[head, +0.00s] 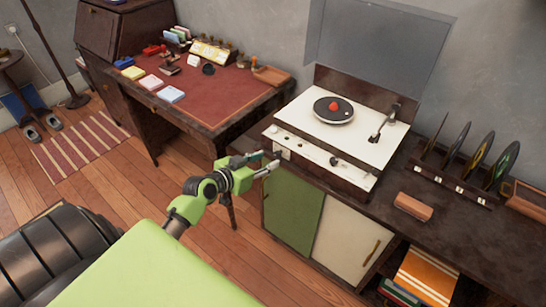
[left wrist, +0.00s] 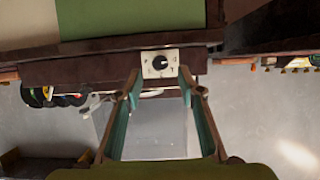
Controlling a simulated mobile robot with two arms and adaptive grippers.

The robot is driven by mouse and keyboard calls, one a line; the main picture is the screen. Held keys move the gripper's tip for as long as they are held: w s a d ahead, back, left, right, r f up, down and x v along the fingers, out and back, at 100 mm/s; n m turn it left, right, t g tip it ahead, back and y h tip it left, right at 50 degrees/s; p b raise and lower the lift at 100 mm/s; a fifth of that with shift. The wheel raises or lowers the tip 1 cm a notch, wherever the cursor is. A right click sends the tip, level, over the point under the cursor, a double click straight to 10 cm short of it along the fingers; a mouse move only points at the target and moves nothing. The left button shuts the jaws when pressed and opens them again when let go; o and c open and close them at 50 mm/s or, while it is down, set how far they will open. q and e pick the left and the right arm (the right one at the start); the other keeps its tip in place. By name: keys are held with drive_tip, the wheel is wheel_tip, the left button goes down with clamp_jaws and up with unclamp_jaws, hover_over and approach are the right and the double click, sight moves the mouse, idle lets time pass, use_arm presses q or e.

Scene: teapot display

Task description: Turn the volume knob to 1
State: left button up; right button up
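The record player (head: 345,140) has a white top and a white front panel with several controls. The volume knob (left wrist: 159,62) seems to be the black round knob on a small white plate with marks, in the left wrist view. Its white pointer line points roughly to the right of the picture; the marks are too small to read surely. My left gripper (head: 264,161) is at the left end of the front panel. In the left wrist view its two fingers (left wrist: 160,76) are open, one on each side of the plate, with nothing between them. My right gripper is not in view.
The player stands on a dark cabinet with a green door (head: 294,212) and a cream door (head: 345,240). Records in a rack (head: 462,175) and a brown block (head: 413,207) are at the right. A desk (head: 212,93) with small items stands at the left.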

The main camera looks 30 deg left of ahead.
sight(276, 155)
use_arm(q)
drive_tip(key=shift+x, duration=2.35)
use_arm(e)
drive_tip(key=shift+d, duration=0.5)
use_arm(q)
drive_tip(key=shift+a, duration=0.1)
clamp_jaws()
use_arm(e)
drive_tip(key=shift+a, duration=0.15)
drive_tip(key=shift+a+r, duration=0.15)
